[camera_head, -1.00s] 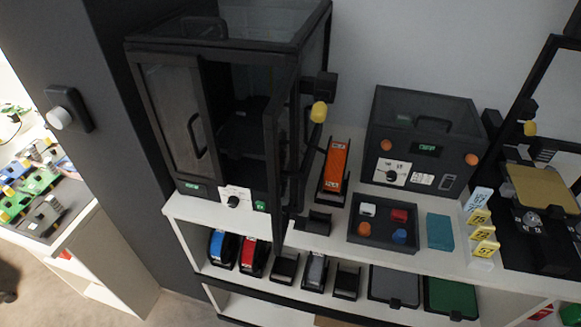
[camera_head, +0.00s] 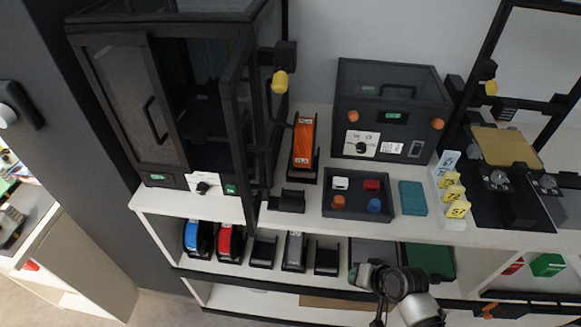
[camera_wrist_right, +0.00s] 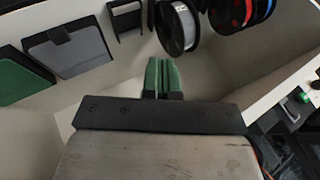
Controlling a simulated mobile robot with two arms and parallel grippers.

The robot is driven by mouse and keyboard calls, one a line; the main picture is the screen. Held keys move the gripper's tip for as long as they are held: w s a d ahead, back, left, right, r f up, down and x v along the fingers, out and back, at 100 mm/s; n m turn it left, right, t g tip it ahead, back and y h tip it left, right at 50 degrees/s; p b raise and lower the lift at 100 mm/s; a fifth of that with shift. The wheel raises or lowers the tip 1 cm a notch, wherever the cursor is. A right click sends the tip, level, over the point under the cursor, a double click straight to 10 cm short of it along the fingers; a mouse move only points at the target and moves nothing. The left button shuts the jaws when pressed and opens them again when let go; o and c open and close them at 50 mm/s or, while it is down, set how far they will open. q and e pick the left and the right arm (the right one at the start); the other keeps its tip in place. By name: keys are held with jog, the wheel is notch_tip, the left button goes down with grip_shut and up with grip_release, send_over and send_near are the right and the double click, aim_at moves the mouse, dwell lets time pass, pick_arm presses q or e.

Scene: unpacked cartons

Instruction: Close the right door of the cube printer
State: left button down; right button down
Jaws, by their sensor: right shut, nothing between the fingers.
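The cube printer (camera_head: 165,30) is a black-framed cabinet at the left of the head view, on the white shelf. Its left door (camera_head: 125,100), with a dark bar handle (camera_head: 153,120), looks shut. Its right door (camera_head: 237,130) is open and juts forward at the right side of the opening, seen nearly edge-on. The dark inside shows between the doors. My right gripper (camera_head: 362,277) is at the lower middle, right of and below the door, in front of the lower shelf and apart from the printer. Its green fingers (camera_wrist_right: 163,77) are together and empty in the wrist view. My left gripper is not in view.
A small dark box (camera_head: 287,201), an orange-topped holder (camera_head: 304,140) and a compartment tray (camera_head: 330,212) stand right of the door. Spools (camera_head: 230,242) and holders fill the shelf below; a spool (camera_wrist_right: 176,27) shows near my fingers in the wrist view.

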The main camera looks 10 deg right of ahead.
aim_at(261, 147)
jog(key=w+a+r+t+y, duration=0.2)
jog(key=r+y, duration=1)
jog(key=r, duration=2.5)
jog(key=w+a+p, duration=0.1)
jog(key=a+p, duration=0.1)
jog(key=a, duration=0.5)
jog(key=w+a+g+p, duration=0.1)
jog(key=a+p, duration=0.2)
jog(key=a, duration=0.4)
jog(key=shift+w+r+m, duration=0.2)
jog(key=shift+w+m, duration=0.1)
jog(key=shift+w, duration=0.1)
jog(key=shift+w+a+t, duration=0.1)
jog(key=shift+t, duration=0.2)
